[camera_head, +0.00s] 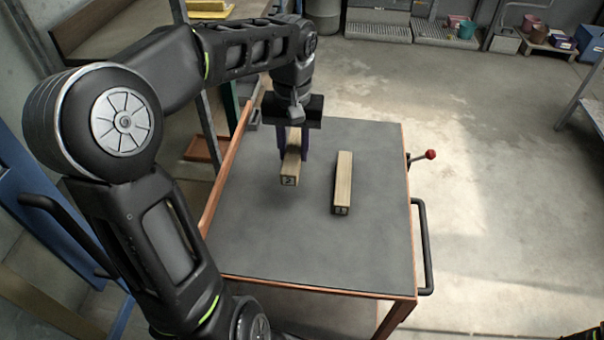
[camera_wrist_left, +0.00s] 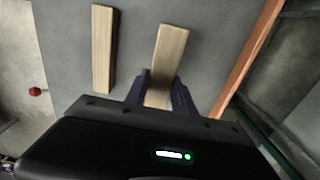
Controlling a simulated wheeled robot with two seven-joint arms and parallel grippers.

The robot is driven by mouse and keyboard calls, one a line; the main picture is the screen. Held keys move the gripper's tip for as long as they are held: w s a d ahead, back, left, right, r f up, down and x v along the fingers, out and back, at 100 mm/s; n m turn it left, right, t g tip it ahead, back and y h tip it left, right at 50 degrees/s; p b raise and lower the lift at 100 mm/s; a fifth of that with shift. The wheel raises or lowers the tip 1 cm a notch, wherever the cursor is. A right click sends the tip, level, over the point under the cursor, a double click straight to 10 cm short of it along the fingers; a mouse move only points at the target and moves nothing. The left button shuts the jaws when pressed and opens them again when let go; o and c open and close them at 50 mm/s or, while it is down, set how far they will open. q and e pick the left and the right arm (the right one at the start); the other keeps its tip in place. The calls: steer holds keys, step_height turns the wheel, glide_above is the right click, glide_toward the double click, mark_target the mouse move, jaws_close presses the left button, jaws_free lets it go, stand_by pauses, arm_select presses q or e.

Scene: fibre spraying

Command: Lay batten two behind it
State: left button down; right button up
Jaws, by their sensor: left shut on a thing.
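My left gripper (camera_head: 293,152) is shut across a pale wooden batten marked 2 (camera_head: 290,172), over the left part of the grey cart top. In the left wrist view this batten (camera_wrist_left: 167,52) lies between the dark fingers (camera_wrist_left: 160,93), slightly tilted in the picture. It appears a little above the surface; the exact gap is hard to tell. A second pale batten (camera_head: 343,182), with a mark that looks like 1 on its end, lies flat on the cart top to the right, apart from the held one. It also shows in the left wrist view (camera_wrist_left: 103,48).
The grey cart top (camera_head: 300,240) has an orange-brown rim along its left and front edges. It is bare in front and to the right of the battens. A red-knobbed lever (camera_head: 430,154) and a black handle (camera_head: 424,250) stick out at its right side.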

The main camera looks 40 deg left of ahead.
mark_target(294, 148)
arm_select(q)
steer(key=shift+f, duration=1.6)
steer(key=shift+f, duration=1.85)
steer(key=shift+f, duration=0.1)
steer(key=c, duration=1.1)
jaws_free()
steer(key=shift+b, duration=0.3)
steer(key=shift+o, duration=0.2)
step_height(294, 148, up, 12)
steer(key=shift+r+p, duration=0.1)
steer(key=shift+p, duration=0.55)
